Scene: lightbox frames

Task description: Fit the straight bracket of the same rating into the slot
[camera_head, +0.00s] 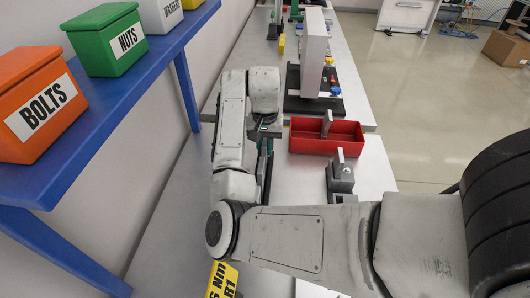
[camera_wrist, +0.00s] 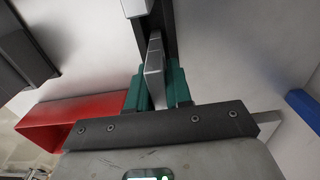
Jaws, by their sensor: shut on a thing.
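My gripper (camera_wrist: 158,88) has teal fingers shut on a flat grey metal bracket (camera_wrist: 154,66), which stands out beyond the fingertips in the wrist view. Its far end lies over a dark strip (camera_wrist: 160,18); I cannot tell whether they touch. In the head view my gripper (camera_head: 266,143) is left of the red tray, partly hidden by my arm. Another grey bracket (camera_head: 326,123) stands up in the red tray (camera_head: 325,146). A grey fixture (camera_head: 341,180) with an upright metal piece stands in front of the tray. I cannot make out a slot or any rating on the brackets.
A dark-based stand with a pale upright panel (camera_head: 313,55) is behind the tray. A blue shelf (camera_head: 95,112) with labelled bins runs along the left. Bare bench lies right of the fixture.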

